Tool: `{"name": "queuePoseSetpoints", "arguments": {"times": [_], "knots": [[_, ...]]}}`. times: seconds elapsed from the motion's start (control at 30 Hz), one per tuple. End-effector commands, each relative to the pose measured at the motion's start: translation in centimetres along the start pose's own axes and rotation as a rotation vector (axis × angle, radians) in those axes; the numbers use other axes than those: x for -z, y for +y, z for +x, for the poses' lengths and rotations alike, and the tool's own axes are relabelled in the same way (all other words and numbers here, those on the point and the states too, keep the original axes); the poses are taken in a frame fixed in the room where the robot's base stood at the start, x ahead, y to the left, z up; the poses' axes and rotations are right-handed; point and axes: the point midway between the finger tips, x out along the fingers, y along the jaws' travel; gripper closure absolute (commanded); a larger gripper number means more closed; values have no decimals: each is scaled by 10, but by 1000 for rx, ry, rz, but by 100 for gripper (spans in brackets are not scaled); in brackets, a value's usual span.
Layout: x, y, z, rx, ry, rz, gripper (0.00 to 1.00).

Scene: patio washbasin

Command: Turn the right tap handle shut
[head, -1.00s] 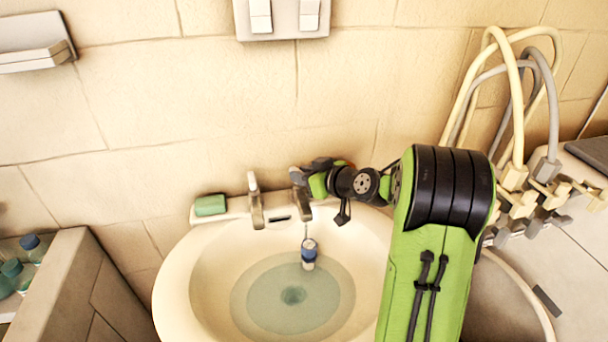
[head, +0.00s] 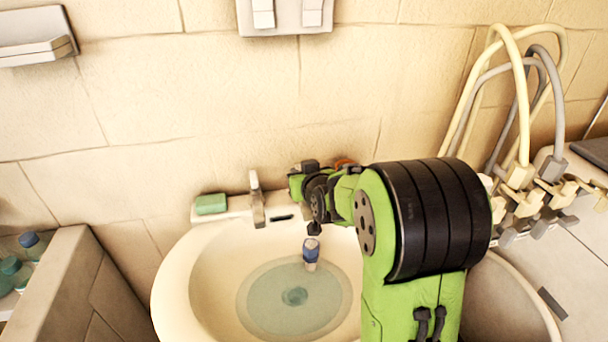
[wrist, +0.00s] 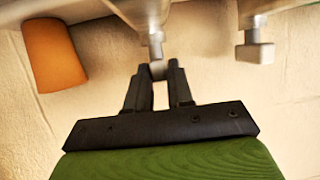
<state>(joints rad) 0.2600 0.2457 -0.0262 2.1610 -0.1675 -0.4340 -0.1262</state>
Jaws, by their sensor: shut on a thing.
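The right tap shows in the wrist view (wrist: 155,35) as a pale metal stem with a small handle (wrist: 157,70) at its end. My gripper (wrist: 160,76) is shut on that handle, one black finger on either side. In the head view my gripper (head: 300,182) and wrist hide the right tap. The left tap (head: 257,200) stands apart at the back of the basin; it also shows in the wrist view (wrist: 255,40).
The white basin (head: 172,275) holds shallow water with a blue-capped bottle (head: 311,252) in it. Green soap (head: 210,204) lies on the back left rim. An orange object (wrist: 55,55) is close beside my gripper. Hoses (head: 520,90) arch at right.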

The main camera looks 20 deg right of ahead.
Motion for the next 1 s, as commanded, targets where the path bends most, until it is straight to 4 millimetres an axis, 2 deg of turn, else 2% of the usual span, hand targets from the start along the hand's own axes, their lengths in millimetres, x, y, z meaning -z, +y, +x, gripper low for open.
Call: {"name": "queuePoseSetpoints", "arguments": {"times": [0.27,0.7,0.73,0.8,0.87,1.0], "knots": [[2,-2,0,-74,5,29,100],[3,-1,0,-86,7,35,100],[3,-1,0,-86,7,35,77],[2,-1,0,-86,6,35,67],[2,-1,0,-85,5,35,57],[1,-1,0,-85,3,35,56]]}}
